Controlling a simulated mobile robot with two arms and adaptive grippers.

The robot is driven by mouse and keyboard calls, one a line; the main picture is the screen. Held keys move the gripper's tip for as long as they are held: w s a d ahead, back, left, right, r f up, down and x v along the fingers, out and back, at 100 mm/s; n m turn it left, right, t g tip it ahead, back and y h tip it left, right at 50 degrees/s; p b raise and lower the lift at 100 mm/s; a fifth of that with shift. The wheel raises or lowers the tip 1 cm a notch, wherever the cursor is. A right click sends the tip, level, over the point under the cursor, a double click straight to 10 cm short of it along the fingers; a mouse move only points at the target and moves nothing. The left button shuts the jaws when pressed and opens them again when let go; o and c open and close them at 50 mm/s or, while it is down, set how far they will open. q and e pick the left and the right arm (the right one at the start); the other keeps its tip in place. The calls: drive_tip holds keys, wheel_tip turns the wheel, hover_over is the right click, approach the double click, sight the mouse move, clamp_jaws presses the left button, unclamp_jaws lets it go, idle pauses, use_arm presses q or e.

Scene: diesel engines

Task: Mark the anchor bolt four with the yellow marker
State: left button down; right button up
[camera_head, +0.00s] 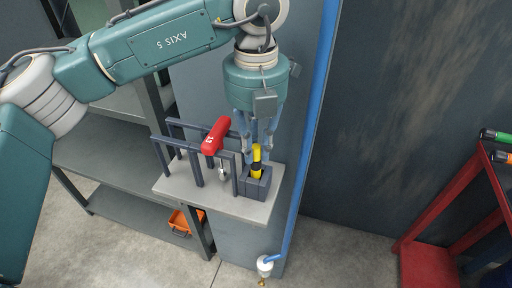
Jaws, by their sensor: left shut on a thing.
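The yellow marker (256,173), with a black band, stands upright in a dark grey square holder (246,190) on a small light grey shelf (208,199). My left gripper (257,148) points down from above with its fingers shut around the marker's upper part. The marker's lower end is hidden inside the holder. I cannot make out any anchor bolt in this view. My right gripper is not in view.
A red tool (215,136) hangs in a grey rail rack close left of the holder. A blue pipe (309,130) runs just right of the shelf. A red cart (474,185) stands at far right. An orange crate (186,221) sits below.

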use_arm(q)
drive_tip(key=shift+r+p, duration=2)
drive_tip(key=shift+r, duration=2)
drive_tip(key=shift+s, duration=0.1)
drive_tip(key=shift+f, duration=0.1)
